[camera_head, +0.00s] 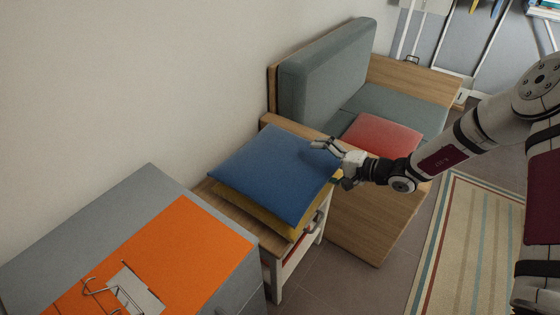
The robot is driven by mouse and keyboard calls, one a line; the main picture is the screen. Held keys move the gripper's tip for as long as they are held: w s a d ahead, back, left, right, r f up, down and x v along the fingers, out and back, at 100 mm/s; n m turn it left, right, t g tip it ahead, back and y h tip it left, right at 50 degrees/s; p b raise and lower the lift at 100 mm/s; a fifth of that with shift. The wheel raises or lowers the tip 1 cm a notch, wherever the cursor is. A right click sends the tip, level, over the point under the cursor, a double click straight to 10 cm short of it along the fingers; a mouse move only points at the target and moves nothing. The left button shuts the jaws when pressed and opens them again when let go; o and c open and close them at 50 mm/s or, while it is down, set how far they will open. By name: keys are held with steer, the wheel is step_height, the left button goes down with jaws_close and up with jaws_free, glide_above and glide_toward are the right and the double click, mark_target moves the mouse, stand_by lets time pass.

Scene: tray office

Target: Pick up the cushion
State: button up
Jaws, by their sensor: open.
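A blue cushion (275,170) lies on top of a yellow cushion (254,211) on a small wooden side table (218,199). A red cushion (382,137) lies on the seat of a grey sofa. My gripper (319,150) reaches in from the right, with its fingertips over the right edge of the blue cushion. It is open and holds nothing. I cannot tell whether the fingers touch the blue cushion.
The grey sofa (330,69) has wooden side panels and stands against the wall behind the cushions. A grey cabinet with an orange mat (190,240) and a wire rack (108,290) stands at front left. A striped rug (475,245) lies on the floor at right.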

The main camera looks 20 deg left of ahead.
steer(key=x, duration=0.2)
steer(key=shift+w+a+f, duration=0.1)
steer(key=shift+w+a, duration=0.05)
steer(key=shift+a, duration=0.05)
steer(key=shift+c, duration=0.2)
steer(key=c, duration=1.4)
steer(key=shift+o, duration=0.2)
